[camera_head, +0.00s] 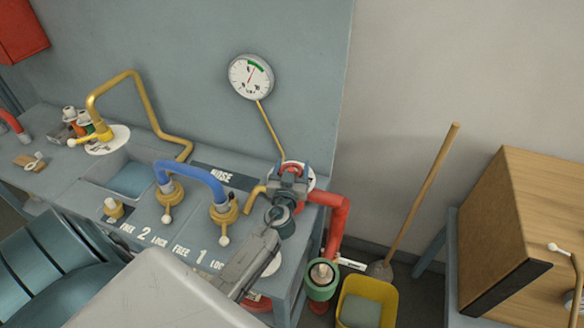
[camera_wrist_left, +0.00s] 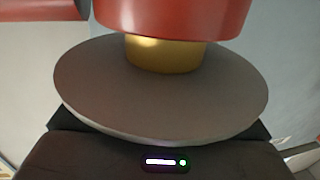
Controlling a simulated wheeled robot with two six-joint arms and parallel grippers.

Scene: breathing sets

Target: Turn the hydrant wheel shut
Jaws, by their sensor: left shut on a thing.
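My left gripper (camera_head: 288,176) is at the red hydrant fitting at the right end of the blue-grey bench. Its fingers are shut on the hydrant wheel (camera_head: 291,165), which is mostly hidden behind them; only bits of red show. A red pipe (camera_head: 337,212) runs from there to the right and down. In the left wrist view a broad grey-brown disc (camera_wrist_left: 160,95) fills the middle. A brass neck (camera_wrist_left: 164,55) and a red round part (camera_wrist_left: 172,17) stand above it. The fingertips do not show there. My right gripper is not in view.
A round gauge (camera_head: 250,76) is above the bench on a brass tube. A blue curved pipe (camera_head: 190,171) with brass valves and a yellow tap pipe (camera_head: 140,85) stand left. A yellow bucket (camera_head: 367,303), a broom (camera_head: 424,188) and a wooden cabinet (camera_head: 540,230) stand right.

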